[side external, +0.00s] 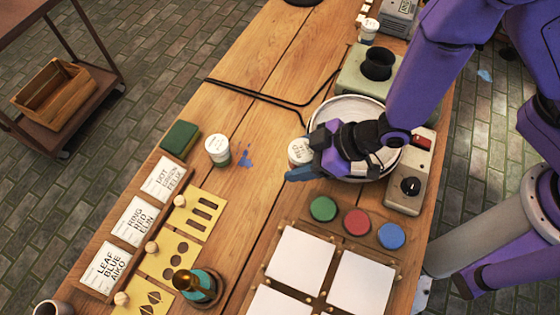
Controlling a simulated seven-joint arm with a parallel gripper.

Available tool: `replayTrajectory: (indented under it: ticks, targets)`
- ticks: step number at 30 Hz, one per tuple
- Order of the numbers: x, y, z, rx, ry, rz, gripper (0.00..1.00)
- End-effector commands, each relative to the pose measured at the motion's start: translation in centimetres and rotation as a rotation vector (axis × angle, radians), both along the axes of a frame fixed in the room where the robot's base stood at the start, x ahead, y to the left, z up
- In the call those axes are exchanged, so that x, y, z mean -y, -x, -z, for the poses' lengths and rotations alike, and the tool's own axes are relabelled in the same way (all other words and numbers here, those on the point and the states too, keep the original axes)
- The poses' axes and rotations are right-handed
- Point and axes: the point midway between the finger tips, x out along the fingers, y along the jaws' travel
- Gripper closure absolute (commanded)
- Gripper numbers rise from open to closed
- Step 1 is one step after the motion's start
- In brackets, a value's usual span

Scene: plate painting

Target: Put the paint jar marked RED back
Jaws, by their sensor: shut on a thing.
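A paint jar (298,149) with a white lid, its lettering only partly readable and seeming to include RED, stands upright by the near left rim of the round white plate (318,112). My gripper (303,172) is at this jar and shut on it; the fingers and wrist hide its lower part. A wooden strip carries a green disc (323,208), a red disc (356,222) and a blue disc (391,235), all uncovered, just in front of my gripper. A second white-lidded jar (217,150) stands to the left, and another (369,29) at the back.
Beside the plate is a control box (408,186) with a knob. White tiles (300,258) lie in front of the discs. Blue paint (246,156) marks the table. A black cable (255,95) crosses behind.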

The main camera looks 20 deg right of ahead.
Motion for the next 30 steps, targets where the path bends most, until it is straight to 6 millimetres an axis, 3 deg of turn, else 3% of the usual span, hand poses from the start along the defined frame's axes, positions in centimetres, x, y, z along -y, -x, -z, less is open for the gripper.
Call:
replayTrajectory:
  ticks: [8,22,26,30]
  targets:
    - [4.7,3.6,-2.5,0.000,0.002,-0.004,0.79]
    - [6.2,4.6,-3.3,0.001,0.002,0.000,0.79]
    - [6.9,3.4,-3.6,0.004,0.001,0.042,0.79]
    - [9.4,-0.5,-4.4,0.016,0.004,0.170,0.79]
